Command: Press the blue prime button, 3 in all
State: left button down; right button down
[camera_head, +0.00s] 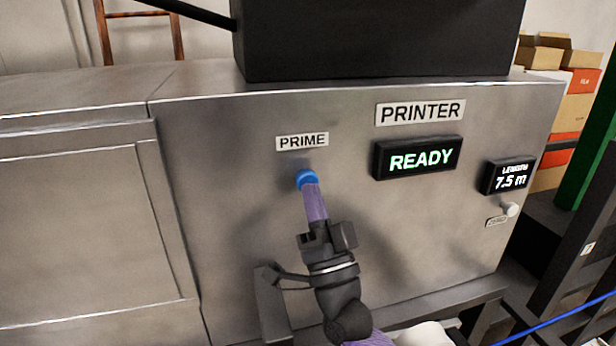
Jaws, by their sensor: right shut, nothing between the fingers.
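The blue prime button (306,178) is on the front of the grey metal printer panel (230,230), under a white PRIME label (302,141). My right gripper (311,192) is shut and empty, its purple fingers pointing up at the button. The fingertips overlap the lower part of the button in the head view. I cannot tell whether they touch it or stop just short. A green READY display (420,159) is lit to the right, under the PRINTER label (420,111). My left gripper is not in view.
A LENGTH display (509,177) reads 7.5 m, with a small pale knob (510,209) below it. A black box (380,40) sits on top of the printer. Cardboard boxes (570,95) are stacked at the right. A blue cable (560,317) runs at the lower right.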

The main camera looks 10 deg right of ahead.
jog(key=shift+s, duration=0.25)
jog(key=s+p, duration=0.2)
jog(key=s, duration=0.3)
jog(key=shift+d, duration=0.1)
dwell(0.3)
